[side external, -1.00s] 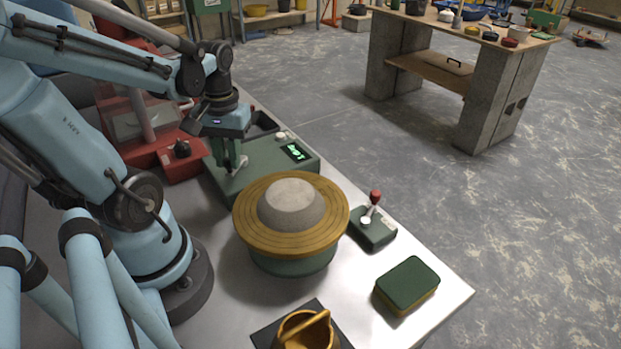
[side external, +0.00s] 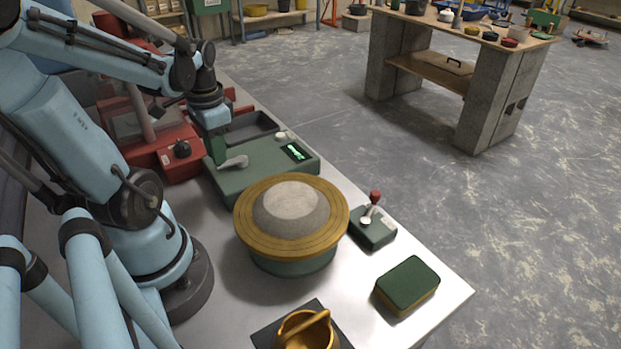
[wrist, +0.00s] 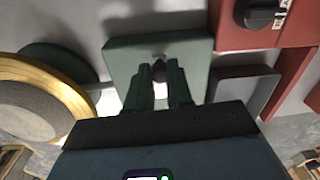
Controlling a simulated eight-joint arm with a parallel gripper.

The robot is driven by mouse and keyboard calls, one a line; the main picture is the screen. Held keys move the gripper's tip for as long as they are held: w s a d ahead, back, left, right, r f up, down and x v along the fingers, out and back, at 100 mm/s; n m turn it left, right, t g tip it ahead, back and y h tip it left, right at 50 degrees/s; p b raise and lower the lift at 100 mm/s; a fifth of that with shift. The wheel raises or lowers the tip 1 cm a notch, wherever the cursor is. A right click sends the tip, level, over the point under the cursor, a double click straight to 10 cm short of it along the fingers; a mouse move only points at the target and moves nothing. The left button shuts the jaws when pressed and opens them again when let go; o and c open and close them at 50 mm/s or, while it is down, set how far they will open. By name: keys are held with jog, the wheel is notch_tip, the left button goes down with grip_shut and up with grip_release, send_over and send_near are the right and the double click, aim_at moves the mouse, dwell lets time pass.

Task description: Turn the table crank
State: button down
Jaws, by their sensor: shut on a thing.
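My gripper (side external: 219,162) reaches down at the crank's left end in the side view. The fingers hide part of the crank. The turntable (side external: 338,222) has a ringed yellow-brown top and a green base, with a grey mound (side external: 291,209) on it. It stands in front of the box, apart from my gripper.
A red machine with a black knob (side external: 181,149) stands left of the box, and a dark grey tray (side external: 252,127) lies behind it. A red-knobbed lever box (side external: 373,233), a green-topped sponge-like block (side external: 409,283) and a golden pot (side external: 306,333) stand around the turntable.

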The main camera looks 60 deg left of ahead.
jog(key=shift+a, duration=0.15)
dwell(0.4)
jog(key=c, duration=1)
grip_release()
jog(key=shift+d+r, duration=0.15)
jog(key=shift+r, duration=2.9)
jog(key=shift+d+r, duration=0.15)
jog(key=shift+r, duration=2.85)
